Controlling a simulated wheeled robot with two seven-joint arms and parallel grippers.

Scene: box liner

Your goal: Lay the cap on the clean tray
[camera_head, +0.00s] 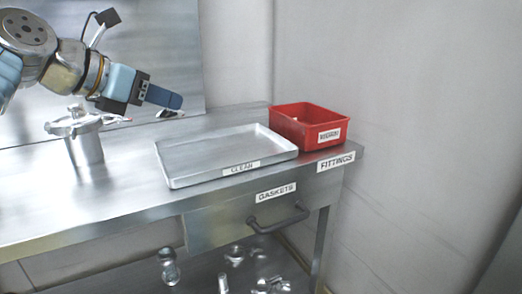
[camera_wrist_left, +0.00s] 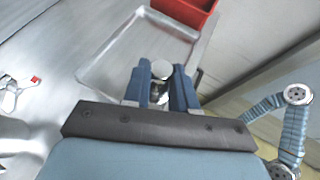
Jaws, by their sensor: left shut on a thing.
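My left gripper (camera_head: 172,101) is shut on a small shiny metal piece, which I take to be the cap. In the left wrist view the cap (camera_wrist_left: 161,69) shows its round top between the blue fingers (camera_wrist_left: 162,88); its lower part is partly hidden by them. The clean tray (camera_head: 225,150) is a shallow empty metal tray on the steel bench, labelled CLEAN. The gripper is above the bench, by the tray's back left corner in the head view. The tray (camera_wrist_left: 122,50) lies beyond the fingertips in the wrist view. My right gripper is not in view.
A red bin (camera_head: 308,127) stands at the tray's right on the bench (camera_head: 110,205). A metal vessel with a clamp-like top (camera_head: 84,142) stands left of the tray. A GASKETS drawer (camera_head: 250,215) is below, and loose metal parts (camera_head: 270,284) lie on the lower shelf.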

